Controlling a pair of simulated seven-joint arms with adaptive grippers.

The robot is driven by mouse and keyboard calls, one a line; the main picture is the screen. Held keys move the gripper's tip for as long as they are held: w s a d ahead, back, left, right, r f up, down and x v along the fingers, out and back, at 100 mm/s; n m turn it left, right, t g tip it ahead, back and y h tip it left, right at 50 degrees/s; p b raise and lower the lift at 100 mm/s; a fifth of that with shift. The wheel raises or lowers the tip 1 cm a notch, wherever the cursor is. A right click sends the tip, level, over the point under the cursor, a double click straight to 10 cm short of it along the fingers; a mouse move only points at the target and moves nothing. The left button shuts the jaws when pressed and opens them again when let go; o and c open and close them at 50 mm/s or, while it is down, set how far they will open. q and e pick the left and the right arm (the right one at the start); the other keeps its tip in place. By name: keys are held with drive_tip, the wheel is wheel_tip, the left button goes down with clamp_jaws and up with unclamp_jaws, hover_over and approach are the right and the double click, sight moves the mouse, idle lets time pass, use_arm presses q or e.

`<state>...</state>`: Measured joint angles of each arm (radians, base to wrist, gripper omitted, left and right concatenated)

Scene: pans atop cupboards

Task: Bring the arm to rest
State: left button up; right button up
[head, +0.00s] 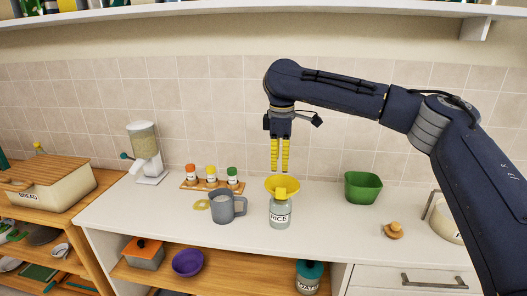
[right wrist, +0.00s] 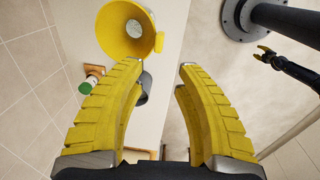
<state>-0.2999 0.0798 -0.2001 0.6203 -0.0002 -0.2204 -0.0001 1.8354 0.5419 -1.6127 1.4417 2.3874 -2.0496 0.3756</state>
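My right gripper (head: 280,170) hangs pointing down above the counter in the head view. In the right wrist view its two yellow fingers (right wrist: 162,88) stand apart with nothing between them. Below it, a yellow funnel (head: 282,186) sits in the mouth of a glass jar (head: 281,213) labelled RICE. The funnel also shows in the right wrist view (right wrist: 108,37), past the fingertips and apart from them. My left gripper shows at the right of the right wrist view (right wrist: 264,53), small, with its finger opening unclear; it is not in the head view.
On the white counter (head: 140,215) are a grey jug (head: 226,208), a rack of spice jars (head: 212,181), a green container (head: 362,187) and a dispenser (head: 147,155). A bread box (head: 60,190) stands left. A shelf (head: 250,9) runs overhead.

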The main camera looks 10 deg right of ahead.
drive_tip(key=s+a+f+n+t+y, duration=0.15)
drive_tip(key=s+a+f, duration=0.25)
drive_tip(key=a+f, duration=0.45)
drive_tip(key=s+a+f+n+t+y, duration=0.15)
drive_tip(key=s+a+f, duration=0.3)
drive_tip(key=f, duration=0.75)
drive_tip(key=s+a+f+y, duration=0.2)
drive_tip(key=s+a+f, duration=0.2)
drive_tip(key=a+f, duration=0.5)
drive_tip(key=s+d+f+m+t+h, duration=0.1)
drive_tip(key=s+d+f+m+h, duration=0.25)
drive_tip(key=s+d, duration=0.65)
drive_tip(key=s+d+f+m+t+h, duration=0.1)
drive_tip(key=s+d+f+m+h, duration=0.25)
drive_tip(key=s+d, duration=0.65)
drive_tip(key=s+d+f+m+t+h, duration=0.15)
drive_tip(key=s+d+f+m, duration=0.35)
drive_tip(key=d, duration=0.9)
drive_tip(key=s+a+f+n+g+y, duration=0.1)
drive_tip(key=s+a+f+g, duration=0.15)
drive_tip(key=f, duration=1.25)
drive_tip(key=s+a+f+n+g+y, duration=0.15)
drive_tip(key=a+f, duration=0.25)
drive_tip(key=f, duration=1.1)
drive_tip(key=s+f+m+g+y, duration=0.1)
drive_tip(key=s+f+m+g, duration=0.1)
drive_tip(key=s+f, duration=1.8)
drive_tip(key=shift+s+d+f+m, duration=0.25)
drive_tip(key=shift+s+m, duration=0.5)
drive_tip(key=shift+s, duration=0.25)
